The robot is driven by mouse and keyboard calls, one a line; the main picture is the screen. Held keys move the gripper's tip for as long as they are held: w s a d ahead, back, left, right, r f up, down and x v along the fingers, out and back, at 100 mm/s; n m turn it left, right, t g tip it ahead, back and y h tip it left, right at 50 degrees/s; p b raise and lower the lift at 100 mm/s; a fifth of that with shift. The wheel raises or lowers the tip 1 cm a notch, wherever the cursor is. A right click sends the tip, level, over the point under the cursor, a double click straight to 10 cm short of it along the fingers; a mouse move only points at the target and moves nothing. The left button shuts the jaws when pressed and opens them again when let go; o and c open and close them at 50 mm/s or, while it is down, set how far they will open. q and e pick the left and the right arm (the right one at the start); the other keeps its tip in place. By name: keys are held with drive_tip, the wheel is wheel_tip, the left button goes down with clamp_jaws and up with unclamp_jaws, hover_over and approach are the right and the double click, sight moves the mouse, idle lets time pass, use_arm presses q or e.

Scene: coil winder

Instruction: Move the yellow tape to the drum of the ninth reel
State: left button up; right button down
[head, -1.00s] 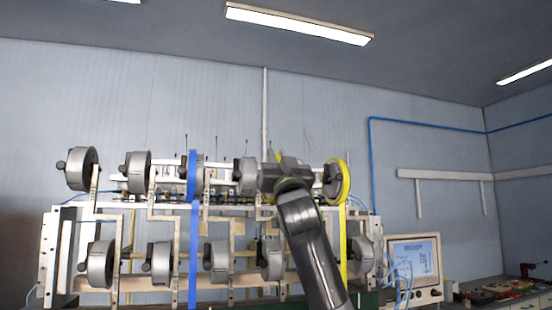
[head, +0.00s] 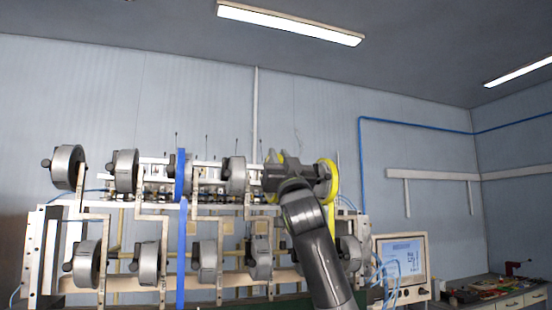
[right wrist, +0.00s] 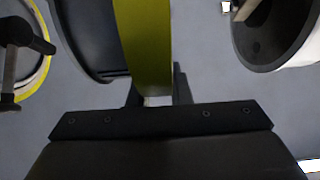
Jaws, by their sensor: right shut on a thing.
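The yellow tape (head: 331,183) shows as a band at the right end of the upper reel row and hangs down below it. More yellow shows at my right gripper (head: 277,170), which is in front of the upper row beside the rightmost reel. In the right wrist view a yellow tape strip (right wrist: 144,45) runs straight to my gripper, which is shut on it. The fingertips are hard to make out. Grey reel drums stand in two rows; which is the ninth is not marked. My left gripper is not in view.
The reel rack (head: 35,255) has a blue tape (head: 182,235) hanging from an upper reel. A monitor (head: 405,260) with cables stands at the right of the rack, near a bench (head: 515,302) with small items. The wall area above the rack is clear.

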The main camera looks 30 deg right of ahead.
drive_tip(key=shift+s+d, duration=0.15)
drive_tip(key=shift+d, duration=0.45)
drive_tip(key=c, duration=1.6)
unclamp_jaws()
drive_tip(key=b+v, duration=0.5)
drive_tip(key=shift+s+a+b, duration=0.1)
drive_tip(key=shift+s+b, duration=0.2)
drive_tip(key=shift+s, duration=0.1)
